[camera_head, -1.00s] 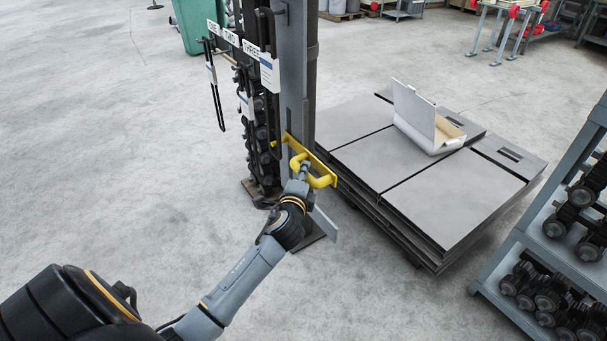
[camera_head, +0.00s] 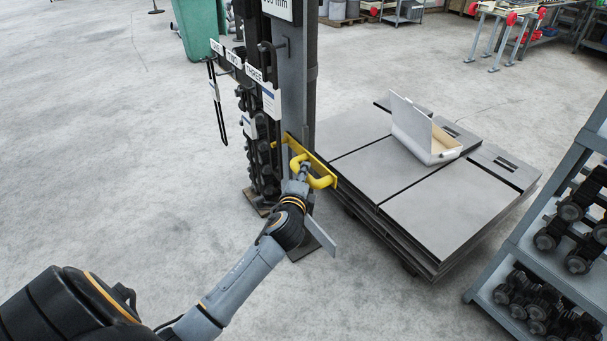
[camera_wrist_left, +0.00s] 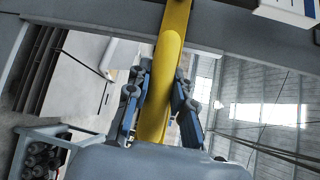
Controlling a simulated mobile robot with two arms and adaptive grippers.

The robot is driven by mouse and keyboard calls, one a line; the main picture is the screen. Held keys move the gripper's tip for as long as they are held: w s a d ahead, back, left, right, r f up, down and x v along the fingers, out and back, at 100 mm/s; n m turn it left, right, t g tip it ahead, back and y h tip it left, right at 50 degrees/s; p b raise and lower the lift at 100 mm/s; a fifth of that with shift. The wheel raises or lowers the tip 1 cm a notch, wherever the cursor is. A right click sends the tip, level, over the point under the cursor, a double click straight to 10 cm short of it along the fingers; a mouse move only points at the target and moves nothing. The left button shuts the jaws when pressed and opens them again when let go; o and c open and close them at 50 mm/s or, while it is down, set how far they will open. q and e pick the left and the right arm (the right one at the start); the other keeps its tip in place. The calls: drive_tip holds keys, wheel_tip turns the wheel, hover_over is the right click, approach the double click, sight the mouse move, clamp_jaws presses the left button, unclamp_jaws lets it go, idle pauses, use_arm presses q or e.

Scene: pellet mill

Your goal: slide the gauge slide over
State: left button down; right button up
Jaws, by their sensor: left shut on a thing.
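The yellow gauge slide (camera_head: 321,169) is a flat plate with a curved handle, mounted on the grey upright post (camera_head: 297,95). My left gripper (camera_head: 302,168) is at the handle and shut on it. In the left wrist view the two fingers (camera_wrist_left: 160,105) lie on either side of the yellow handle (camera_wrist_left: 168,62). The arm hides part of the slide's lower edge. A bit of a white sign with "mm" shows at the top of the post. My right gripper is in neither view.
Labelled units marked ONE, TWO and THREE (camera_head: 239,62) stand left of the post. A low stack of grey plates (camera_head: 440,215) with an open white box (camera_head: 424,130) sits to the right. A shelf rack (camera_head: 545,225) stands far right.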

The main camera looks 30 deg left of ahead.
use_arm(q)
drive_tip(key=c, duration=1.1)
unclamp_jaws()
drive_tip(key=shift+r, duration=0.45)
drive_tip(key=shift+f, duration=0.2)
drive_tip(key=shift+s+d, duration=0.15)
drive_tip(key=shift+s, duration=0.15)
drive_tip(key=v, duration=1.1)
drive_tip(key=shift+s+r, duration=0.1)
drive_tip(key=shift+s, duration=0.1)
